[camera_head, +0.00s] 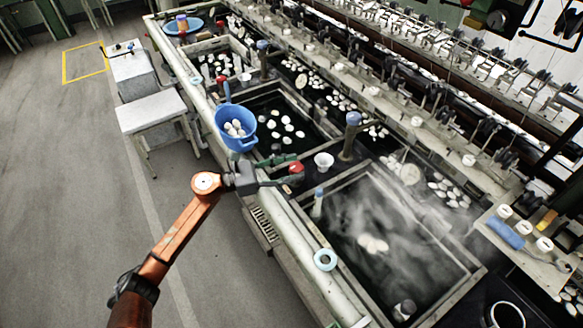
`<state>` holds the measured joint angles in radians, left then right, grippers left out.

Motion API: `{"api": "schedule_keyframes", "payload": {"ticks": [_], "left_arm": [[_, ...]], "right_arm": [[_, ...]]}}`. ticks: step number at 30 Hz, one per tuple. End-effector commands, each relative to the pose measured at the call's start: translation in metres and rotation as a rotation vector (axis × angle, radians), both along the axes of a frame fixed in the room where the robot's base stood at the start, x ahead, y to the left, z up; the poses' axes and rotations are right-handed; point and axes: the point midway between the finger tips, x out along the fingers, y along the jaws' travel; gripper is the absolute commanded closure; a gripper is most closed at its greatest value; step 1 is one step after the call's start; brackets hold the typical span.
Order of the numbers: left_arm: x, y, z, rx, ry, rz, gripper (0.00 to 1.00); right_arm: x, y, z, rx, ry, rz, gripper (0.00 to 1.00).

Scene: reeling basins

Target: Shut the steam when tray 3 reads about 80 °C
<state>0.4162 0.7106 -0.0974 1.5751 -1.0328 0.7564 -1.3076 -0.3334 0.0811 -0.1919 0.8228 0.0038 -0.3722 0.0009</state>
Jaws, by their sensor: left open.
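My left gripper (289,169) reaches in from the left over the basins' front rim. It is open, with its fingers at a small red valve knob (296,168); I cannot tell whether they touch it. The nearest basin (338,225), at the lower right, holds dark water with pale steam (385,215) drifting over it and a few white cocoons (372,244). A pale upright piece (317,203) stands at its left edge; no temperature can be read. Which basin is tray 3 is not marked visibly. My right gripper is out of view.
A blue colander (236,138) with cocoons sits on the rim just beyond my gripper. A white cup (324,161) and a blue-topped post (351,130) stand close by. The floor at left is clear beside a white stool (152,111).

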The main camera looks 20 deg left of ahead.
Motion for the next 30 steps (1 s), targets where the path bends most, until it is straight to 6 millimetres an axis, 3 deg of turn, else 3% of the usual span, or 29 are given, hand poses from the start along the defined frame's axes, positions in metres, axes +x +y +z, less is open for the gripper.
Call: {"api": "schedule_keyframes", "payload": {"ticks": [8,21,30], "left_arm": [[-0.009,0.013,-0.001,0.001,0.002,0.001,0.5],[-0.059,0.081,-0.001,0.0,0.001,0.002,0.5],[-0.071,0.097,0.0,0.0,0.0,0.0,0.5]], "right_arm": [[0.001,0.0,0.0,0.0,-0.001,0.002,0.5],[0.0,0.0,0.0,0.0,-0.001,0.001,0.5],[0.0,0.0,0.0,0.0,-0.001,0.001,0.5]]}}
